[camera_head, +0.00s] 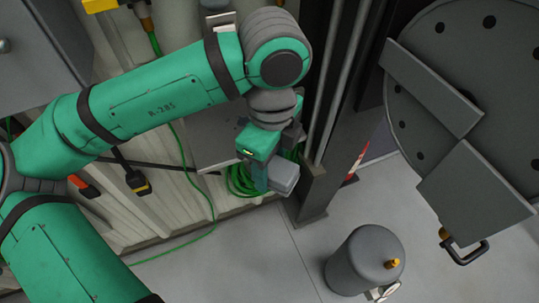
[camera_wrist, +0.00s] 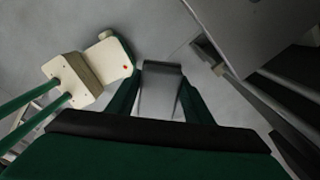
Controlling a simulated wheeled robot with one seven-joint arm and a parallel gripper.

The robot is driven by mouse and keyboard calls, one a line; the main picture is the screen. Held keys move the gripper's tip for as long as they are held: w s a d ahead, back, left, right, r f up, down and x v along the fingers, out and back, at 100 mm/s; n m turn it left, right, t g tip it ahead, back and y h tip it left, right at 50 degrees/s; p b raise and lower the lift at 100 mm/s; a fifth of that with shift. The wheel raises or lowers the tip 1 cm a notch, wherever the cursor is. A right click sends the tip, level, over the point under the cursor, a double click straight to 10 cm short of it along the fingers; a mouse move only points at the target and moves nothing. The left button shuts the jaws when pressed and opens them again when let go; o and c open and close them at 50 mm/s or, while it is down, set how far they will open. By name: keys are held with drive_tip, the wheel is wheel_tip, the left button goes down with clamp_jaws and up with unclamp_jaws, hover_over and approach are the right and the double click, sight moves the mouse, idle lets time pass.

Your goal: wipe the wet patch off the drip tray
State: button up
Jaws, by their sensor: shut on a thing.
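My gripper (camera_head: 268,180) hangs beside a dark upright post and is shut on a grey block (camera_head: 286,178). In the wrist view the grey block (camera_wrist: 160,90) sits between the two green fingers (camera_wrist: 160,105), clear of any surface as far as I can tell. A flat grey panel or tray (camera_head: 208,150) shows partly behind my wrist in the head view. I cannot tell whether it is the drip tray.
A grey canister (camera_head: 362,262) stands on the floor. The post (camera_head: 315,185) is close to my gripper's right. A coiled green hose (camera_head: 238,180) lies behind it. A large round grey plate (camera_head: 430,110) fills the right. A beige bracket (camera_wrist: 85,75) shows in the wrist view.

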drive_tip(key=w+a+f, duration=0.1)
drive_tip(key=w, duration=0.3)
drive_tip(key=w+a+f, duration=0.1)
drive_tip(key=w, duration=0.3)
drive_tip(key=w+a+f, duration=0.1)
drive_tip(key=w+a, duration=0.1)
drive_tip(key=w, duration=0.2)
drive_tip(key=shift+w, duration=0.15)
drive_tip(key=shift+w+a+f, duration=0.25)
drive_tip(key=shift+w+a, duration=0.05)
drive_tip(key=shift+w, duration=0.65)
drive_tip(key=shift+w+a+f, duration=0.25)
drive_tip(key=shift+w+a, duration=0.05)
drive_tip(key=shift+w, duration=0.6)
drive_tip(key=shift+w+a+f, duration=0.25)
drive_tip(key=shift+w+a, duration=0.05)
drive_tip(key=shift+w, duration=0.65)
